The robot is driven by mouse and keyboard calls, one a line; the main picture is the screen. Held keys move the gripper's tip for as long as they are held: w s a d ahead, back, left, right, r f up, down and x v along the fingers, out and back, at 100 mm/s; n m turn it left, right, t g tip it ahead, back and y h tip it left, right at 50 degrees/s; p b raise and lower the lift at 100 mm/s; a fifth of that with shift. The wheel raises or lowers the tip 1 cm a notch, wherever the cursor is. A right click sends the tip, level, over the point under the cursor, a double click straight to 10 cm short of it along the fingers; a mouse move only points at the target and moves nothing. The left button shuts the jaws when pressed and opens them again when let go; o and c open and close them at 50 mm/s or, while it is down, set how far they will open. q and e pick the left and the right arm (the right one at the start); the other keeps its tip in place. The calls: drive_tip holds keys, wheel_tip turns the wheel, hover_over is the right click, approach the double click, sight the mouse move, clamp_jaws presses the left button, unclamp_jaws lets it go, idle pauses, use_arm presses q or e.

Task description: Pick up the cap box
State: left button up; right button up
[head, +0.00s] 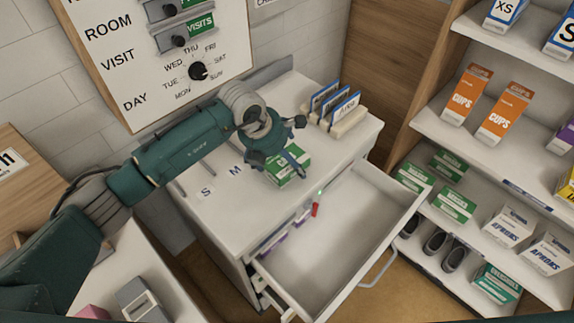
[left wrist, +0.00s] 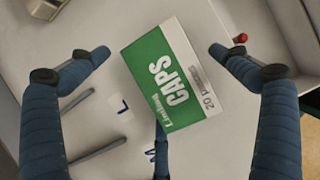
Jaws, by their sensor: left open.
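The cap box (head: 284,175) is green and white and lies on top of the white cabinet, near the edge above the open drawer. In the left wrist view the cap box (left wrist: 168,82) shows its "CAPS" label and lies tilted in the picture. My left gripper (head: 280,148) is above it, partly covering it in the head view. In the left wrist view the left gripper (left wrist: 160,68) is open, with blue fingers spread to the left and right of the box and a third finger below. I cannot tell whether any finger touches it. My right gripper is not in view.
The open drawer (head: 352,238) juts out in front, with a small red item (head: 316,208) at its left side. Upright blue-and-white packs (head: 338,108) stand behind the box. Shelves at right hold orange cups boxes (head: 466,97), aprons boxes (head: 508,228) and green boxes (head: 453,205).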

use_arm(q)
drive_tip(key=shift+c, duration=0.3)
drive_tip(key=shift+s, duration=0.1)
drive_tip(key=c, duration=1.2)
